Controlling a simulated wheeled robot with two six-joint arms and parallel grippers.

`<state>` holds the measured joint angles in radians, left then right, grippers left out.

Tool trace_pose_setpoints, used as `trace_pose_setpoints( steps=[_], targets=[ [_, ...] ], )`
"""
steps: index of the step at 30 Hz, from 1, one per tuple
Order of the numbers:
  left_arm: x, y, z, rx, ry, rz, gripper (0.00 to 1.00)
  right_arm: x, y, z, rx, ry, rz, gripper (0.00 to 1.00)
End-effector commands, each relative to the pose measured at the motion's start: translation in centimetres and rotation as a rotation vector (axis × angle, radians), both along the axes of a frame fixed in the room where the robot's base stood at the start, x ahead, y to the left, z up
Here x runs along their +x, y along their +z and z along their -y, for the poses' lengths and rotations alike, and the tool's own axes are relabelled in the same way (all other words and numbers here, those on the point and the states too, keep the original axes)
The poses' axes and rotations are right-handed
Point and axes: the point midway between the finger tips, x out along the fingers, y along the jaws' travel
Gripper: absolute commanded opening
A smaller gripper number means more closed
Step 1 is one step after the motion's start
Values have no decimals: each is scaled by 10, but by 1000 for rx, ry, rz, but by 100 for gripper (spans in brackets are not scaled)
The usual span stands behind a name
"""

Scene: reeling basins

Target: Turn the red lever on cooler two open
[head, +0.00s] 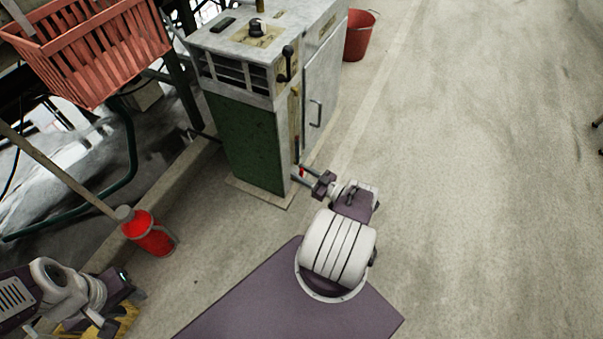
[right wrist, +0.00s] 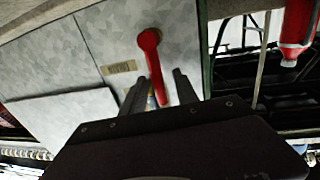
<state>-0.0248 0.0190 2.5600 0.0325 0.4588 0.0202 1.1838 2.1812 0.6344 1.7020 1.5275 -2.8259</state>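The cooler is a pale grey metal cabinet (head: 261,70) with a green side panel. Its red lever (right wrist: 151,62) shows in the right wrist view as a round hub with a long handle running down the picture. In the head view only a small red bit of the lever (head: 302,171) shows, low on the cabinet's front. My right gripper (right wrist: 160,88) is open, with one finger on each side of the handle's free end; I cannot tell whether either touches it. It also shows in the head view (head: 303,178). My left gripper (head: 129,284) is at the lower left, away from the cooler; its fingers are unclear.
A red bucket (head: 359,36) stands behind the cooler. A red basket (head: 84,48) and a red canister (head: 149,234) with a pole beside it are at the left.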

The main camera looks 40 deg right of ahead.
Motion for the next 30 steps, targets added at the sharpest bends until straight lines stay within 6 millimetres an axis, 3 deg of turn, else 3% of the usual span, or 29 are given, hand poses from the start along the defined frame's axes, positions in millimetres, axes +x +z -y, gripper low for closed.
trace_pose_setpoints(
  steps=[4,12,15,30],
  targets=[
    [0,4,0,0,0,0,36,-12,1,4,1,-5,0,36],
    [0,8,0,0,0,0,36,-69,0,18,-1,-5,-1,36],
    [0,7,0,0,0,0,36,-82,0,21,-1,-3,1,36],
    [0,7,0,0,0,0,36,-88,0,22,0,1,0,36]
  ],
)
